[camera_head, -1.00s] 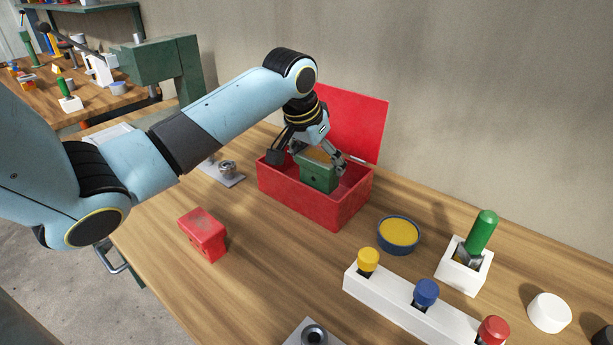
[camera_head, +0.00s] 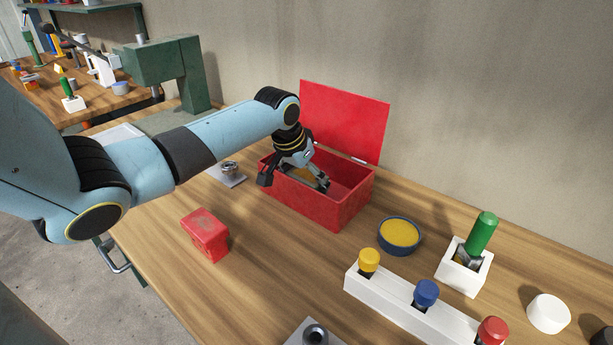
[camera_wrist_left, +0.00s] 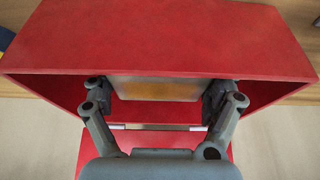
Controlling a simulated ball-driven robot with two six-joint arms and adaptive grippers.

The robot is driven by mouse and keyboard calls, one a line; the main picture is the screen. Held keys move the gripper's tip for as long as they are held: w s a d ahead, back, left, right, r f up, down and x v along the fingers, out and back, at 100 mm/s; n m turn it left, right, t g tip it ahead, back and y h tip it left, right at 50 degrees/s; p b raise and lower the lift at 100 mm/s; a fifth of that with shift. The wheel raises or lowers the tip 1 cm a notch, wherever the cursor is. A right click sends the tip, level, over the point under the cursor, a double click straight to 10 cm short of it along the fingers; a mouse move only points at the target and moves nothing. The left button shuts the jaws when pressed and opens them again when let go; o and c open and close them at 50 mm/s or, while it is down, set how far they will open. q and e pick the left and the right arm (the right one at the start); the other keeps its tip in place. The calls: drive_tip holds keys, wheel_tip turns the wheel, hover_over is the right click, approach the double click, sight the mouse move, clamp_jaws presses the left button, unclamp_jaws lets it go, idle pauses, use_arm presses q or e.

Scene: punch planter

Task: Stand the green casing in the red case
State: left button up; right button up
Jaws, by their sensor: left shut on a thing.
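The red case (camera_head: 308,205) stands open on the bench, with its red lid (camera_head: 345,120) raised at the back. My left gripper (camera_head: 295,181) reaches down into the left part of the case. My right gripper is not in view.
A separate red block (camera_head: 205,236) stands in front of the case. A blue-rimmed yellow bowl (camera_head: 399,236), a white holder with a green-handled punch (camera_head: 481,234) and a white rack (camera_head: 400,307) with coloured knobs stand to the right. A metal fixture (camera_head: 229,172) lies left of the case.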

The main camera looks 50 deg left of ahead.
use_arm(q)
drive_tip(key=o, duration=1.5)
drive_tip(key=v, duration=1.2)
drive_tip(key=shift+s+p, duration=0.1)
drive_tip(key=shift+p, duration=0.3)
